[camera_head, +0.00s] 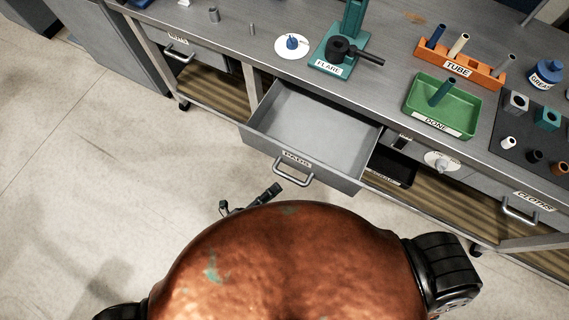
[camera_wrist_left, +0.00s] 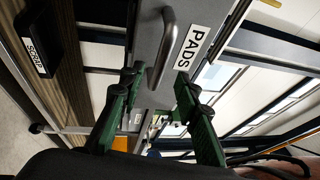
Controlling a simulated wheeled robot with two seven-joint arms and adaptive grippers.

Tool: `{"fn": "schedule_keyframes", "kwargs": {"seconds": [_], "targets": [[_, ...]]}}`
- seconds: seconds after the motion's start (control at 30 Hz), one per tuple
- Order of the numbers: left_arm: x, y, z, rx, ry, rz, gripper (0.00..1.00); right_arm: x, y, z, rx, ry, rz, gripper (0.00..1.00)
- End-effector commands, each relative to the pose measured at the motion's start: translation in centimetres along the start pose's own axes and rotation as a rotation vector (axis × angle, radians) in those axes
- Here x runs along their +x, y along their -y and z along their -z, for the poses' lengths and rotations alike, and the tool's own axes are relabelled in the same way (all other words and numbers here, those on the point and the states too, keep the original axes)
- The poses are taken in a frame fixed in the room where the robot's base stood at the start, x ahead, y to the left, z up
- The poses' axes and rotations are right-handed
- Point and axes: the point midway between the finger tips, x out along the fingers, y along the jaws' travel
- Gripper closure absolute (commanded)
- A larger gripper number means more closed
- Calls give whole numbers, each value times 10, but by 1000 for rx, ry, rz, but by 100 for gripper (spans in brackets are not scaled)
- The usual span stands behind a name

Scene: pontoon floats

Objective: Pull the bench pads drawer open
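The pads drawer (camera_head: 320,130) is pulled well out from under the bench, and its grey inside looks empty. Its front carries a PADS label and a metal bar handle (camera_head: 294,178). In the left wrist view the handle (camera_wrist_left: 161,48) and the PADS label (camera_wrist_left: 193,48) lie just ahead of my fingers. My left gripper (camera_head: 249,199) is in front of the drawer, just off the handle on the left and near side. Its two green fingers (camera_wrist_left: 156,80) are apart with nothing held between them. My right gripper is not in view.
The bench top (camera_head: 270,62) holds a teal FLARE stand (camera_head: 331,66), an orange TUBE rack (camera_head: 455,68) and a green DONE tray (camera_head: 465,116). A black SCRAP bin (camera_head: 391,170) is right of the drawer, below the bench. Floor at left (camera_head: 90,170) is clear.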

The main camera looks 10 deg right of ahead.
Motion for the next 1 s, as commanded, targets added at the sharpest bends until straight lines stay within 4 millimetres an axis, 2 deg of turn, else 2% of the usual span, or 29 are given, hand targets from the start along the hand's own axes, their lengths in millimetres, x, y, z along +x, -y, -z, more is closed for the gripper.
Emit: {"fn": "schedule_keyframes", "kwargs": {"seconds": [0.03,0.13,0.33,1.0], "targets": [[-11,-1,1,-2,0,-3,70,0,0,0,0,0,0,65],[-28,0,1,0,-1,-2,70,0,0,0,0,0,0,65],[-47,0,0,-1,-1,0,70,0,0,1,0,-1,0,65],[-51,-1,-1,-4,3,-2,70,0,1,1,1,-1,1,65]]}}
